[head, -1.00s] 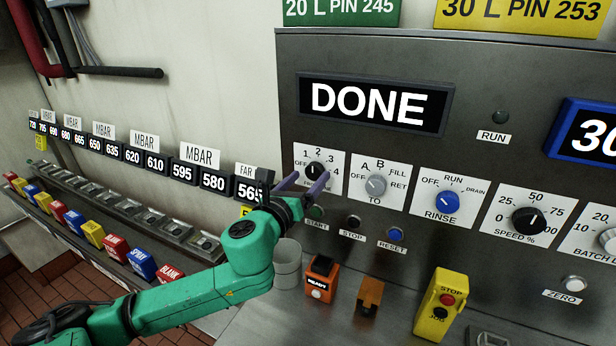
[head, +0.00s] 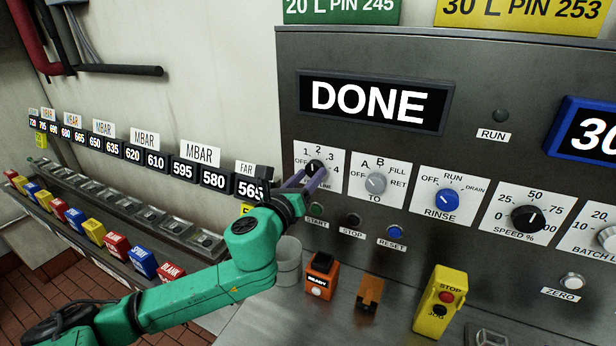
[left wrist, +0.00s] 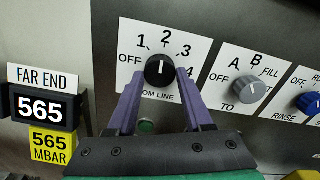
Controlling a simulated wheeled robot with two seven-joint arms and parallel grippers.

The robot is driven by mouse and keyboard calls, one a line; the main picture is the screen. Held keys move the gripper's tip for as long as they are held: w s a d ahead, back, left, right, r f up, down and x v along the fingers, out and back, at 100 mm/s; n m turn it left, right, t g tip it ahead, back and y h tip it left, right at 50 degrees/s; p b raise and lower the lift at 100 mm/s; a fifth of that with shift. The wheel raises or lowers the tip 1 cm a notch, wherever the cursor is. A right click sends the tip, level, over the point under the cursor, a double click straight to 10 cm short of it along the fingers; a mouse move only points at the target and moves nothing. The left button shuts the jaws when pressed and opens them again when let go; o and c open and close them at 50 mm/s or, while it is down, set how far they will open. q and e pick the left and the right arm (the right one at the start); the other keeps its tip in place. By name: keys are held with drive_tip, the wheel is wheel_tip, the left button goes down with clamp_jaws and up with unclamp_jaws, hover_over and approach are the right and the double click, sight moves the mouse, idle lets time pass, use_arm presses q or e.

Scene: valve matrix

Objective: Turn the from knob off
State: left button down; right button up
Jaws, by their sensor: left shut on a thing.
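The from knob (head: 316,166) is a black dial on a white plate marked OFF, 1, 2, 3 and 4, at the left of the grey panel. It shows closer in the left wrist view (left wrist: 159,70), where its white mark points nearly straight up, near the 2. My left gripper (head: 308,176) reaches it from below, with purple fingers. In the left wrist view the fingertips (left wrist: 160,78) lie on either side of the knob, closed on it. The fingers hide part of the plate's lower lettering and the area by the 4. My right gripper is not in view.
The grey TO knob (head: 376,184) and the blue RINSE knob (head: 447,201) sit to the right. The START (head: 317,211), STOP and RESET buttons lie just below. A grey cup (head: 288,262) and an orange box (head: 321,275) stand below the panel. The display (head: 372,102) reads DONE.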

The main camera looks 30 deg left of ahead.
use_arm(q)
drive_tip(key=n, duration=0.8)
drive_tip(key=shift+n+p, duration=0.3)
drive_tip(key=shift+p, duration=0.1)
drive_tip(key=n, duration=0.4)
drive_tip(key=shift+r+p, duration=0.1)
drive_tip(key=shift+p, duration=0.2)
drive_tip(key=shift+n, duration=2.2)
drive_tip(key=shift+p, duration=0.3)
drive_tip(key=shift+c, duration=1.5)
unclamp_jaws()
